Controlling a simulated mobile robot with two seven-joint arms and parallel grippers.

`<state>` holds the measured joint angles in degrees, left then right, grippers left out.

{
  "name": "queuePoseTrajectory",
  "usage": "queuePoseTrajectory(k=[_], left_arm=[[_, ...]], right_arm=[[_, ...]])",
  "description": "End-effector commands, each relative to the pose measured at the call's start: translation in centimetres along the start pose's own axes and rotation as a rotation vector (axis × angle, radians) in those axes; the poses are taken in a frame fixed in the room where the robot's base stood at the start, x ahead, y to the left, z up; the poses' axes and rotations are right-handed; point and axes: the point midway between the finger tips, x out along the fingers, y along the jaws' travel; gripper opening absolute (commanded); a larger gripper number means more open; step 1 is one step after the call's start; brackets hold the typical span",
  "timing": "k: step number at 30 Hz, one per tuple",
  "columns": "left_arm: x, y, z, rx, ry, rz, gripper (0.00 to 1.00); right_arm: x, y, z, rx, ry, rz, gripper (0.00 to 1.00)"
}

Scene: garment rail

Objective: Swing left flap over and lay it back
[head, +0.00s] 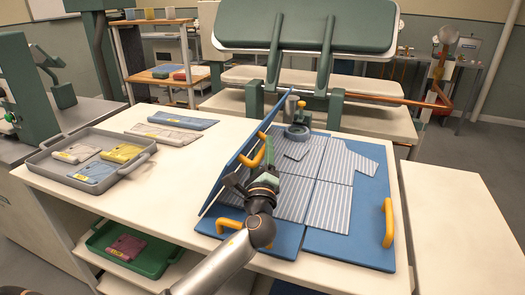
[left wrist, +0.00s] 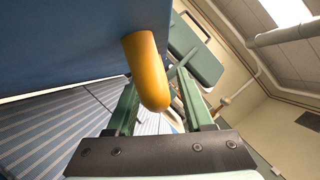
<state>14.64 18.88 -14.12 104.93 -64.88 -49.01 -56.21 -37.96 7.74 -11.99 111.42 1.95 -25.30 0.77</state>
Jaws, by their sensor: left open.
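The blue folding board (head: 350,246) lies on the white table with a striped shirt (head: 325,180) spread on it. Its left flap (head: 232,165) stands tilted up along the left side, with part of the shirt beside it. A yellow handle (head: 260,150) is on the flap. My left gripper (head: 252,176) is at the flap, by this handle. In the left wrist view, the yellow handle (left wrist: 147,70) shows between the open green fingers (left wrist: 158,88). I cannot tell whether they touch it. My right gripper is not in view.
Yellow handles also sit on the board's front (head: 228,225) and right side (head: 388,222). A grey tray (head: 68,183) with folded garments stands at the left; folded garments (head: 165,134) lie behind it. A green press (head: 305,25) stands behind the table. The table's front left is clear.

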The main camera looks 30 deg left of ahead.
Motion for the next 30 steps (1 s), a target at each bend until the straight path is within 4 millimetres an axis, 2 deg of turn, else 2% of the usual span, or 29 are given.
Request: queuePoseTrajectory(k=[4,18,30], left_arm=[[-0.02,0.0,0.0,0.0,0.0,0.0,0.51],[-0.06,0.01,-0.01,0.0,0.0,0.0,0.0],[-0.07,0.03,-0.03,0.0,0.0,0.0,0.0]], right_arm=[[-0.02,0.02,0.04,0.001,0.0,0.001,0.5],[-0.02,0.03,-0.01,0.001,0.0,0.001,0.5],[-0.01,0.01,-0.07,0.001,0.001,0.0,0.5]])
